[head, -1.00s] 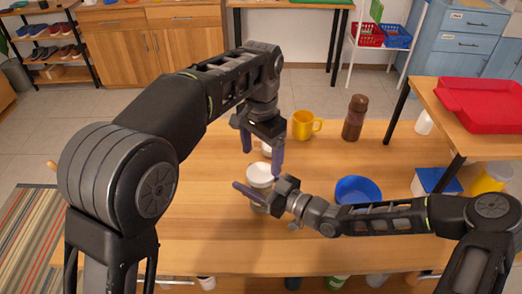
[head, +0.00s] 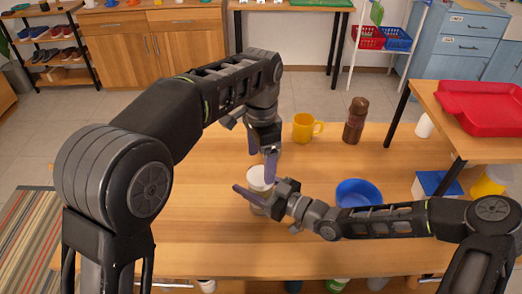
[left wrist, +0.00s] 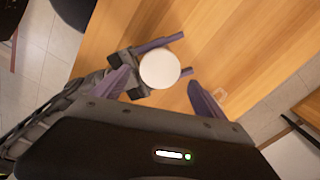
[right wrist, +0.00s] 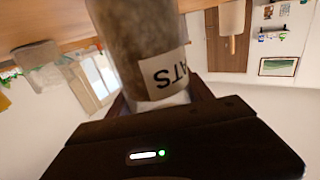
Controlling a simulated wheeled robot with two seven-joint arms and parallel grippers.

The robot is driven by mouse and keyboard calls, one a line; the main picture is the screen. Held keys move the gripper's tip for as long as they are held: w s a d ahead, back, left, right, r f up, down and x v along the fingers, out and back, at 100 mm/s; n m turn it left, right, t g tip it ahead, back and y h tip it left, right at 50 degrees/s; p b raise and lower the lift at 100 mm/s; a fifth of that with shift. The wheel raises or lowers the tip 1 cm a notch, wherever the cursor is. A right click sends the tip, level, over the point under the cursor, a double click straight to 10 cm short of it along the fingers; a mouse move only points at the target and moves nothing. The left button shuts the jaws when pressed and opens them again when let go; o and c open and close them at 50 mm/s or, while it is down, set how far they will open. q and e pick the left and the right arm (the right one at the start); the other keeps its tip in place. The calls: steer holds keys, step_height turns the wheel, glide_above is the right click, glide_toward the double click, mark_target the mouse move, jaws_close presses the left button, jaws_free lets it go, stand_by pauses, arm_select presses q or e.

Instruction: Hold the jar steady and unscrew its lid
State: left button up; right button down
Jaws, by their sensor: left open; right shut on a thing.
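The jar (head: 256,196) stands upright on the wooden table under a round white lid (head: 257,178). The lid also shows from above in the left wrist view (left wrist: 160,69), covering the jar. My right gripper (head: 262,196) is shut on the jar's body from the right. In the right wrist view the jar (right wrist: 135,40) appears inverted, with brown contents and a pale label partly reading "ATS". My left gripper (head: 262,160) is open, pointing down over the lid. In the left wrist view its fingers (left wrist: 160,92) are spread to either side and appear apart from the lid.
A blue bowl (head: 358,192) is right of the jar, close behind my right arm. A raised shelf with a red tray (head: 485,105) is at right. The table's left side is clear.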

mark_target(261, 174)
arm_select(q)
steer(key=shift+f, duration=2.4)
steer(key=c, duration=1.4)
steer(key=o, duration=1.5)
steer(key=shift+r, duration=0.1)
steer(key=shift+r, duration=2.2)
steer(key=shift+c, duration=0.5)
